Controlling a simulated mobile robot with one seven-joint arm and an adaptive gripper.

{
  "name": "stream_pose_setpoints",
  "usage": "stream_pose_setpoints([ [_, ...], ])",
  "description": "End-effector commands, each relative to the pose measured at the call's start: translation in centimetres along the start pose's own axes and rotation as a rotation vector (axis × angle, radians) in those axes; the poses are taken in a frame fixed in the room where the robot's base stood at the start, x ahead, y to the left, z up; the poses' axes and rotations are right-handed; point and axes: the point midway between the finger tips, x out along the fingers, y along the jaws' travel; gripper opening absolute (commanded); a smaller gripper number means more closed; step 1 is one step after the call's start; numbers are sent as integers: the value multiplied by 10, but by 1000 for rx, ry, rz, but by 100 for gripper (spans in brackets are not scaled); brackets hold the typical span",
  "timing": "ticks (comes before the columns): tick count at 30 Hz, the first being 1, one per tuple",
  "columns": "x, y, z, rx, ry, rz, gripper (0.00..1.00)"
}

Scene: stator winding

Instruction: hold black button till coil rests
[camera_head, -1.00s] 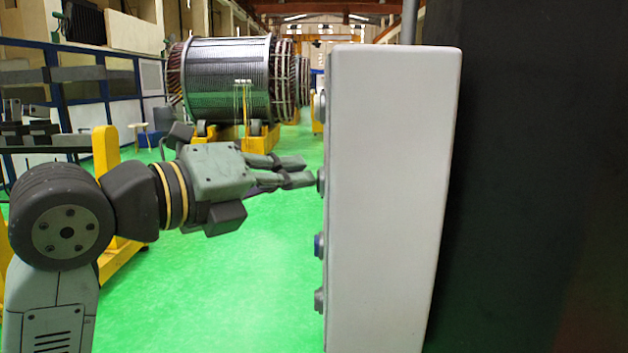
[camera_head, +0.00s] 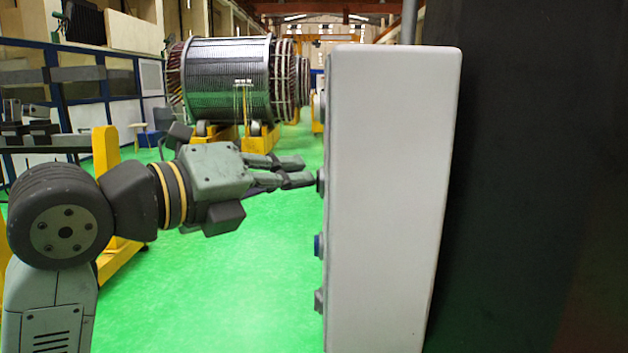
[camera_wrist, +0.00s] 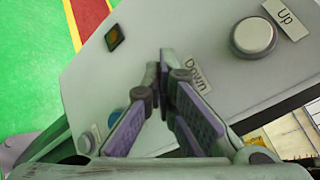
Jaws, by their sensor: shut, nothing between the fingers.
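My gripper (camera_head: 308,172) points right at the side of a pale control box (camera_head: 392,190). Its fingertips are at a dark button (camera_head: 321,182) on the box's left face; whether it is pressed in cannot be told. In the wrist view my gripper (camera_wrist: 164,58) has its fingertips together and empty, beside the "Down" label (camera_wrist: 197,76). The fingers hide the button by that label. A large grey button (camera_wrist: 252,37) sits by the "Up" label (camera_wrist: 288,18). I cannot make out which part is the coil.
A blue button (camera_head: 319,245) and a grey knob (camera_head: 319,299) lie lower on the box. A large cylindrical stator (camera_head: 225,78) rests on yellow stands behind. A yellow frame (camera_head: 107,165) stands behind my arm. Green floor (camera_head: 230,300) is clear below my gripper.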

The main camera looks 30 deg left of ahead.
Motion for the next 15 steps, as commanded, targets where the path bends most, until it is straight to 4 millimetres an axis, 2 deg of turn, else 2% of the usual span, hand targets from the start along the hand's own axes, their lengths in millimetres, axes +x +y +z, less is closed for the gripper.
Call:
stream_pose_setpoints([
  [15, -11, 8, 8, 0, 0, 0, 0],
])
